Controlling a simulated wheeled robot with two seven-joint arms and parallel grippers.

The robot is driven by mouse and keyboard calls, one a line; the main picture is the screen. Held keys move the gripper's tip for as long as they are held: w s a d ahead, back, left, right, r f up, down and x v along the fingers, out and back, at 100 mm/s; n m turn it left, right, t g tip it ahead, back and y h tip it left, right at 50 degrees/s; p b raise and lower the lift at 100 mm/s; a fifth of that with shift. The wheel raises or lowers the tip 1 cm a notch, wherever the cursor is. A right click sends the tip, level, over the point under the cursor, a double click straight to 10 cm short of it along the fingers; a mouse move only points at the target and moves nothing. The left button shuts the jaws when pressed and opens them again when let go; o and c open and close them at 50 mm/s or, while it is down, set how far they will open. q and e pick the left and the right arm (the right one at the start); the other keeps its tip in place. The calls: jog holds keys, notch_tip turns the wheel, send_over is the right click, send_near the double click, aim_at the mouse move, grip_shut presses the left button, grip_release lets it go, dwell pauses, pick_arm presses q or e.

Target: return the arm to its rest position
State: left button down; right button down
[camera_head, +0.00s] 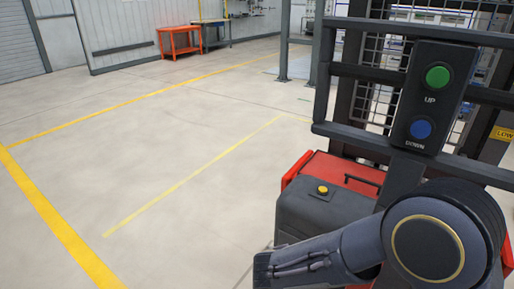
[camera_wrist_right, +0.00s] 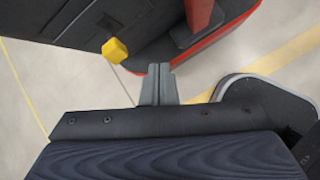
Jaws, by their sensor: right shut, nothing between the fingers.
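My right arm (camera_head: 428,245) shows at the lower right of the head view, bent in front of a red and dark grey machine. My right gripper (camera_wrist_right: 159,84) is in the right wrist view, its two fingers together and holding nothing. In the head view, the end of this arm points left, low over the floor beside the machine. My left gripper is not in either view.
A control box with a green UP button (camera_head: 438,77) and a blue DOWN button (camera_head: 421,129) is fixed to a dark frame at right. The red and dark machine (camera_head: 322,212) stands close to my arm. Open floor with yellow lines (camera_head: 62,226) lies left. An orange table (camera_head: 179,39) stands far back.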

jog(key=s+d+r+m+y+p, duration=0.2)
jog(key=s+d+r+m+y, duration=0.2)
jog(key=s+r+m, duration=0.4)
jog(key=s+d+r+m+t+y+p, duration=0.1)
jog(key=s+d+r+m+y+p, duration=0.2)
jog(key=m, duration=1.3)
jog(key=s+d+r+y, duration=0.1)
jog(key=s+d+r, duration=0.2)
jog(key=s+r, duration=0.3)
jog(key=shift+s+r+m, duration=0.2)
jog(key=shift+r+m, duration=0.2)
jog(key=shift+r, duration=0.25)
jog(key=shift+d, duration=0.1)
